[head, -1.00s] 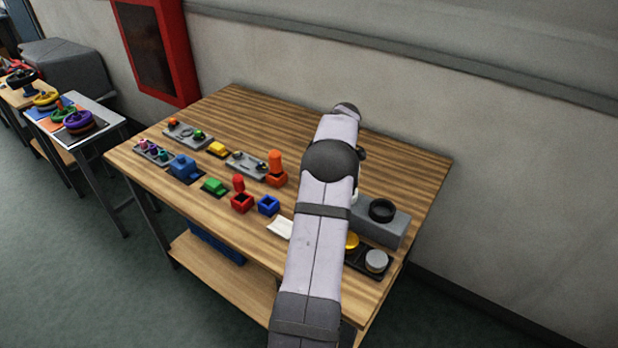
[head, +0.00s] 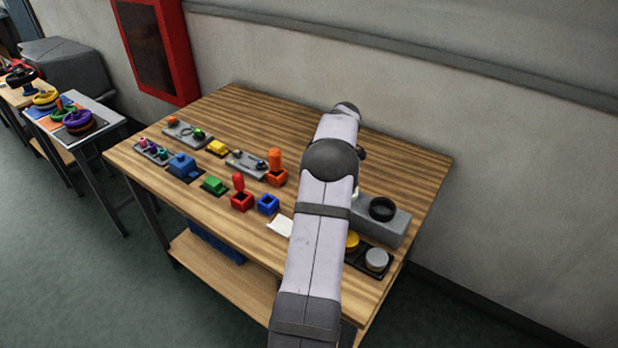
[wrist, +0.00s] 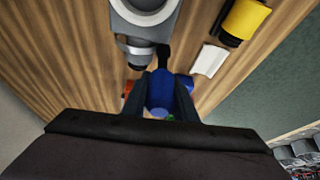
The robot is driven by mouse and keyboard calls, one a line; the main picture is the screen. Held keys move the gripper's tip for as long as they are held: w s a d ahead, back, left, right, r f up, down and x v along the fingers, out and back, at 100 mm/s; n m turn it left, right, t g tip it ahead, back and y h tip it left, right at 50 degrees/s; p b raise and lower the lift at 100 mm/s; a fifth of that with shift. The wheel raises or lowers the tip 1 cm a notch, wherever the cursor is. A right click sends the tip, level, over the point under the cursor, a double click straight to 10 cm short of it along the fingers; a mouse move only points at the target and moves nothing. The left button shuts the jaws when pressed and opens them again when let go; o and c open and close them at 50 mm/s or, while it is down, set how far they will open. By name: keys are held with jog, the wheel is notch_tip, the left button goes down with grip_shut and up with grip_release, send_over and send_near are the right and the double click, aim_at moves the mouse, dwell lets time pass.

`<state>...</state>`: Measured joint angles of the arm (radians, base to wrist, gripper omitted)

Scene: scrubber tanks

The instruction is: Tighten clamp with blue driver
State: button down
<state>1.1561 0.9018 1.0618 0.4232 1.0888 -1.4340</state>
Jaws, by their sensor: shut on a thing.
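My gripper (wrist: 163,92) is shut on the blue driver (wrist: 162,88), which sits between the two dark fingers in the wrist view. Its dark shaft (wrist: 164,56) sticks out towards a grey fitting. This grey fitting (wrist: 136,48), with a rounded end, stands beside the shaft tip and may be the clamp; I cannot tell whether they touch. In the head view my arm hides the gripper and the driver. A grey block (head: 393,231) with a black ring (head: 382,208) stands to the right of my arm.
A black tray (head: 362,268) holds a yellow disc (head: 352,241) and a grey disc (head: 376,259). The table's back right is bare.

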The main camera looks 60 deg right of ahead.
jog(key=m+h+b, duration=0.1)
jog(key=m, duration=0.1)
jog(key=shift+d+m+b, duration=0.15)
jog(key=shift+m+b, duration=0.15)
jog(key=shift+m, duration=0.1)
jog(key=m, duration=0.1)
jog(key=m+h, duration=0.1)
jog(key=m, duration=0.2)
jog(key=shift+s+d+r+g+h+p, duration=0.15)
jog(key=shift+d+g+h+p, duration=0.1)
jog(key=shift+g+h+p, duration=0.1)
jog(key=m+p, duration=0.1)
jog(key=m, duration=0.1)
jog(key=shift+d+m+g+h, duration=0.15)
jog(key=shift+m+g+h, duration=0.15)
jog(key=shift+g+h, duration=0.05)
jog(key=shift+m+p, duration=0.3)
jog(key=shift+p, duration=0.05)
jog(key=shift+s, duration=0.1)
